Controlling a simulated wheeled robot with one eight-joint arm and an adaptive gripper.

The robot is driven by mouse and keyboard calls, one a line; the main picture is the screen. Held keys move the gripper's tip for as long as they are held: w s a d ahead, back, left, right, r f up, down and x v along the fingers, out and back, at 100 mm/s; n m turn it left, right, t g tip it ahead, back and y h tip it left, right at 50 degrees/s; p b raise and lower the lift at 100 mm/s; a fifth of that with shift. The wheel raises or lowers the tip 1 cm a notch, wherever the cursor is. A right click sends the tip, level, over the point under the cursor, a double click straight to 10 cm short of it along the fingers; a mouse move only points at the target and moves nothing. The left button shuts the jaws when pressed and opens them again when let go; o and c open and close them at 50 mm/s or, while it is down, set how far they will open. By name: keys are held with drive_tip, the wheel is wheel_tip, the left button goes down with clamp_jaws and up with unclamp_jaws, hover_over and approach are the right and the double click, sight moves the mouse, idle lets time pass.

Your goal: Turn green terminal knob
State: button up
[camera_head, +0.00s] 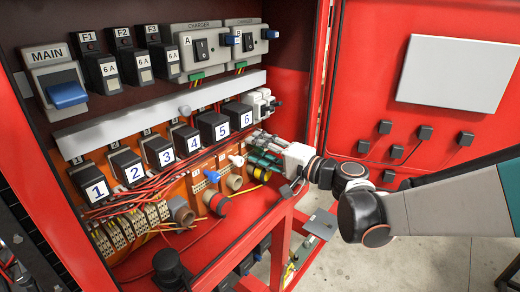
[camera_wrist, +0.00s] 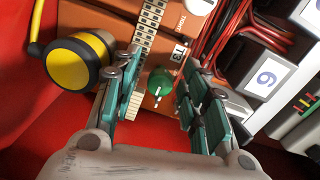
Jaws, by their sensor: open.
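My gripper (camera_wrist: 158,70) is open, with one teal finger on each side of the knob. Gaps show between the knob and both fingers, and the jaws are empty. In the head view my gripper (camera_head: 256,153) reaches in at the right end of the terminal row, below block 6 (camera_head: 246,117). The green knob cannot be made out there.
A yellow and black round fitting (camera_wrist: 80,62) sits close left of my fingers in the wrist view. Red wires (camera_wrist: 215,35) and block 6 (camera_wrist: 264,80) lie to the right. In the head view, the red cabinet door (camera_head: 375,95) stands open at the right, near my arm.

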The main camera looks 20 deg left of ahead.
drive_tip(key=v, duration=1.1)
drive_tip(key=shift+s+d, duration=0.25)
drive_tip(key=shift+d, duration=0.1)
drive_tip(key=s+d+f+n+h, duration=0.1)
drive_tip(key=s+d+f+h, duration=0.3)
drive_tip(key=s+d+h, duration=0.4)
drive_tip(key=s+d+f+n+h, duration=0.1)
drive_tip(key=s+d+f+h, duration=0.3)
drive_tip(key=d, duration=1.5)
drive_tip(key=s+h, duration=0.4)
drive_tip(key=s, duration=0.3)
drive_tip(key=shift+f+n+t, duration=0.15)
drive_tip(key=shift+n+t, duration=0.15)
drive_tip(key=shift+n, duration=0.1)
